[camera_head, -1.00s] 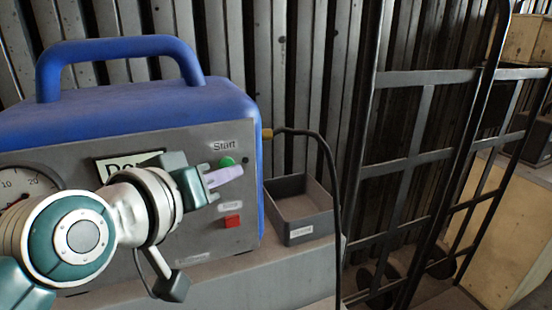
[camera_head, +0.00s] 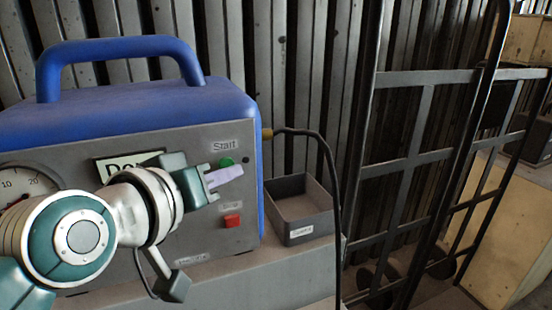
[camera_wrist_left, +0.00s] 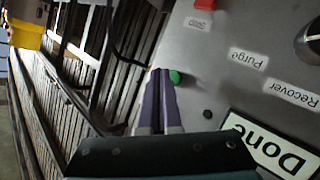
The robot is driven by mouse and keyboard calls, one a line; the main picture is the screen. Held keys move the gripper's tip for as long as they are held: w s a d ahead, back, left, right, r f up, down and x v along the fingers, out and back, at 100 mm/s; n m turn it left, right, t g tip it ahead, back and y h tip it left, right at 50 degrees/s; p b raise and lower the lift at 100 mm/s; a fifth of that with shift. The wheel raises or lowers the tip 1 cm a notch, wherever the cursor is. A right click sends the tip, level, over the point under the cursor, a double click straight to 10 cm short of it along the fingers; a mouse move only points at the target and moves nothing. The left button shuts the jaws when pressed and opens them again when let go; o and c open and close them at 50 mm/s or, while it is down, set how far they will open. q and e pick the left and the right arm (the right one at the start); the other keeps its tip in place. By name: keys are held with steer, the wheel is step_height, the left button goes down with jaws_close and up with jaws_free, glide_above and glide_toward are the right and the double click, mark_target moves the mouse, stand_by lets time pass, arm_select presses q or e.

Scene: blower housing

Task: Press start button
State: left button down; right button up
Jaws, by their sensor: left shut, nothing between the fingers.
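The green start button (camera_head: 226,162) is on the grey front panel of the blue machine (camera_head: 150,110), under a "Start" label. In the left wrist view the green button (camera_wrist_left: 175,77) shows right beside my fingertips. My left gripper (camera_head: 240,170) is shut and empty, with its pale purple fingers just below the button and partly covering it. In the left wrist view the shut fingers (camera_wrist_left: 160,72) reach the panel near the button; I cannot tell whether they touch it. A display (camera_wrist_left: 270,147) reads "Done". My right gripper is not in view.
A red button (camera_head: 232,221) sits below on the same panel. A dial gauge (camera_head: 28,185) is at the left. A grey open bin (camera_head: 310,229) stands right of the machine, with a black cable (camera_head: 333,180) hanging past it. A dark metal hand truck (camera_head: 420,160) stands further right.

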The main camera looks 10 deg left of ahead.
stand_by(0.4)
arm_select(q)
steer(key=shift+w+a, duration=0.25)
steer(key=shift+w, duration=0.1)
stand_by(0.4)
steer(key=shift+s+d+p, duration=0.25)
steer(key=shift+s+p, duration=0.1)
steer(key=shift+p, duration=0.2)
